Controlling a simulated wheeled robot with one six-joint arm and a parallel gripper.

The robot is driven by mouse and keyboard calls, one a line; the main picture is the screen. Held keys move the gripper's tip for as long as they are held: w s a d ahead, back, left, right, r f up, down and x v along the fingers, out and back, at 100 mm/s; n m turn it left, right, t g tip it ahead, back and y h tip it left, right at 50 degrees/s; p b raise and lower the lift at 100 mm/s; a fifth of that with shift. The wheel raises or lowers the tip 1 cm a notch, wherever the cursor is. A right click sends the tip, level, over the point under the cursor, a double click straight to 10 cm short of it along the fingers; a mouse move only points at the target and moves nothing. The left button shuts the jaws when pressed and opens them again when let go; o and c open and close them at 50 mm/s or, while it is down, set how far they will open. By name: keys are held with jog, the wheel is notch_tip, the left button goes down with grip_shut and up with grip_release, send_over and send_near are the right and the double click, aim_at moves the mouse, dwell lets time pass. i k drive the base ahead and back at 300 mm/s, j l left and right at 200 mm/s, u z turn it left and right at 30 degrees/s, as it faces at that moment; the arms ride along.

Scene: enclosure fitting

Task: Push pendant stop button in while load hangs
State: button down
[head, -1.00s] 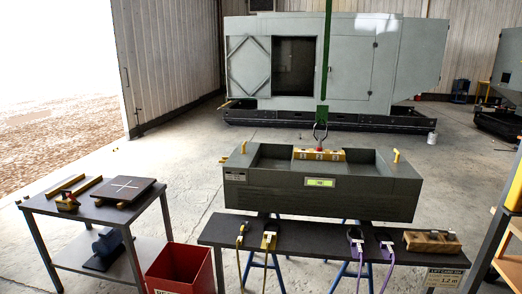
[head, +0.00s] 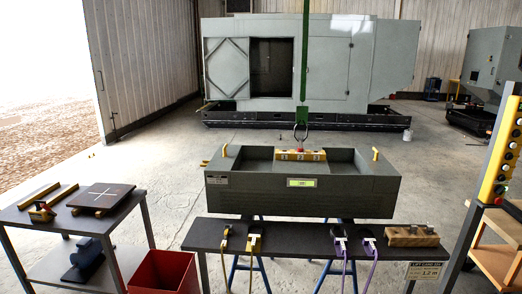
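The yellow pendant (head: 491,177) stands upright at the right edge, with a column of several light and dark buttons on its face. A small red spot near its lower end (head: 498,201) may be the stop button; it is too small to tell whether it is in or out. The load is a grey-green open-topped housing (head: 340,198) below a hook (head: 300,131) on a green hoist strap (head: 304,60). Its underside is partly hidden by the bench, so I cannot tell whether it hangs clear of the blue trestles. My gripper is not in view.
A dark bench (head: 290,237) with clamps and a wooden block (head: 412,235) stands in front of the load. A side table (head: 130,215) and red bin (head: 163,272) are at left. An orange-brown shelf (head: 490,265) is at lower right. Concrete floor is open behind.

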aim_at(498, 201)
jog(key=z, duration=1.45)
